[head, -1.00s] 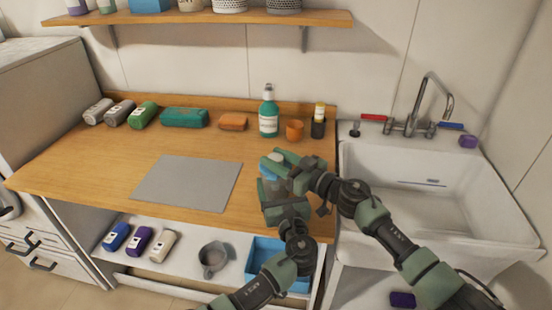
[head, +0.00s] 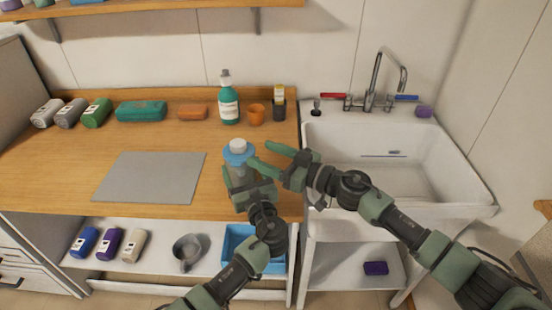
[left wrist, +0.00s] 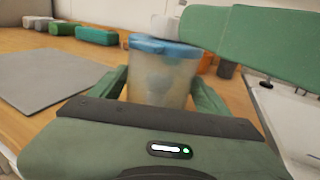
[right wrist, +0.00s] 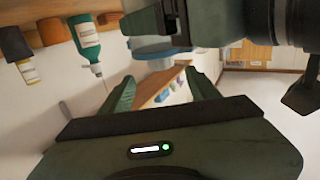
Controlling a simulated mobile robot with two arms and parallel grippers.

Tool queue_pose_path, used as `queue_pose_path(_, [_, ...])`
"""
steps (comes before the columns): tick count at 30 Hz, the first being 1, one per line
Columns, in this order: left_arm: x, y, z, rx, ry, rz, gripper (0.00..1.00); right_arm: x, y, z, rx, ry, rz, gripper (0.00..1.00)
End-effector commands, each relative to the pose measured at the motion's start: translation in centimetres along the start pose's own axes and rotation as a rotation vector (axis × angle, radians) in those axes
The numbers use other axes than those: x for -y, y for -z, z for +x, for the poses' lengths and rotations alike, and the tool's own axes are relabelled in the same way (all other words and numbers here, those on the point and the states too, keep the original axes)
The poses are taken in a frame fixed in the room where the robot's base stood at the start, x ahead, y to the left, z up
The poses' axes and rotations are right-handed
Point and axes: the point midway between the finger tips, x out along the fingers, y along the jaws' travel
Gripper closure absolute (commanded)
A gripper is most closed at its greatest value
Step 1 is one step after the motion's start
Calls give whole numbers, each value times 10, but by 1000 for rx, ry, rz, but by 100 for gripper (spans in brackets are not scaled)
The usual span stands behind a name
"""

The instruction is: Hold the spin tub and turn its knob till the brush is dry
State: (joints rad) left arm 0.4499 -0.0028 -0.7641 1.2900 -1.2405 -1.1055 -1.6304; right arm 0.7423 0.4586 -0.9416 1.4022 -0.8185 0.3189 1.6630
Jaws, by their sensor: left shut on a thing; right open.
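The spin tub (head: 239,155) stands near the worktop's right end, with a blue lid and a white knob (head: 238,146) on top. In the left wrist view its cloudy clear wall (left wrist: 160,85) shows faint shapes inside; I cannot make out the brush. My left gripper (head: 246,183) is shut around the tub's body. My right gripper (head: 266,158) is open and empty, just right of the lid, apart from the knob. In the right wrist view, which is upside down, the lid (right wrist: 150,43) and knob (right wrist: 160,63) show beyond its open fingers.
A green pump bottle (head: 229,102), an orange cup (head: 256,115) and a dark holder (head: 279,108) stand behind the tub. A grey mat (head: 150,178) lies to the left. A white sink (head: 400,204) is at the right.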

Motion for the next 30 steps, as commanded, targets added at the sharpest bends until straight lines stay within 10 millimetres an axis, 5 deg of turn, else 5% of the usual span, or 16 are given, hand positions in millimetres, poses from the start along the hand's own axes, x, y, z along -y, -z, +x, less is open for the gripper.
queue_pose_path(7, [1,1,0,-2,2,-1,80,0,-1,-31,1,0,1,39])
queue_pose_path(20, [1,0,0,-1,2,-1,80,-3,2,-34,-6,-10,9,40])
queue_pose_path(25, [1,0,0,-1,2,-1,80,-49,26,-32,-85,-145,146,40])
queue_pose_path(30, [1,0,0,-1,2,-1,80,-147,51,-47,-227,-434,495,40])
